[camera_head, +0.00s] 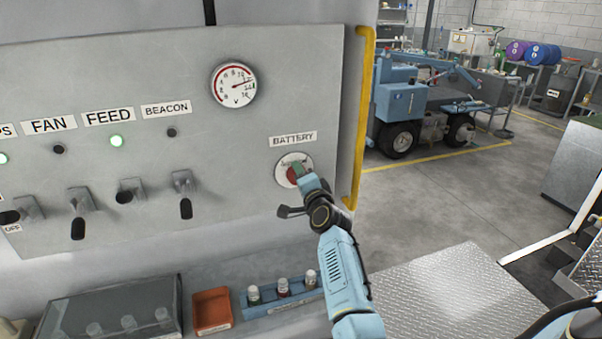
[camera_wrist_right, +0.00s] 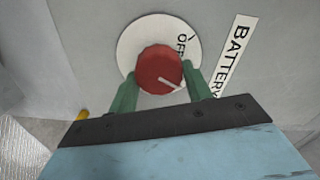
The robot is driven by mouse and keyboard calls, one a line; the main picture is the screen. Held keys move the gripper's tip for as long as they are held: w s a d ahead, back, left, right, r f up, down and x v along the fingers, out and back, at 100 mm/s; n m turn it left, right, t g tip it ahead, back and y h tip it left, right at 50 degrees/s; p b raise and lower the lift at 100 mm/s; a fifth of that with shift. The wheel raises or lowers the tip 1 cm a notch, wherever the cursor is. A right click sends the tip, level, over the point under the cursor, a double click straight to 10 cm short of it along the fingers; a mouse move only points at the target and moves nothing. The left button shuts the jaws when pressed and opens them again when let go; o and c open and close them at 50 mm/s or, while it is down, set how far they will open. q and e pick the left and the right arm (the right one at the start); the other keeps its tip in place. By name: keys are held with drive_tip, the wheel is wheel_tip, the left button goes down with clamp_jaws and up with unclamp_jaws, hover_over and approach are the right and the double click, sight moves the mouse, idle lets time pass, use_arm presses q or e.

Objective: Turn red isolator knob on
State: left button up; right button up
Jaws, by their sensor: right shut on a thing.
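The red isolator knob (camera_wrist_right: 158,70) sits on a round white plate (camera_wrist_right: 127,50) on the grey panel, under the BATTERY label (camera_head: 293,139). In the right wrist view the word OFF shows on the plate, and the knob's white pointer line slants toward the lower right of the picture. My right gripper (camera_wrist_right: 158,84) is shut on the knob, with one green finger on each side. In the head view the knob (camera_head: 293,174) is partly hidden by my right gripper (camera_head: 300,173). My left gripper is not in view.
Left of the knob the panel (camera_head: 230,150) carries a voltage gauge (camera_head: 233,84), a lit FEED lamp (camera_head: 116,141) and several toggle switches (camera_head: 184,182). A yellow rail (camera_head: 362,120) runs down its right edge. Below are a red tray (camera_head: 212,311) and a blue rack (camera_head: 265,302).

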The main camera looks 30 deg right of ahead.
drive_tip(key=shift+f+m+p, duration=0.1)
drive_tip(key=shift+m+p, duration=0.4)
drive_tip(key=shift+m, duration=1.5)
drive_tip(key=o, duration=1)
drive_tip(key=v, duration=1.3)
drive_tip(key=shift+s+a, duration=0.1)
drive_tip(key=shift+s, duration=0.05)
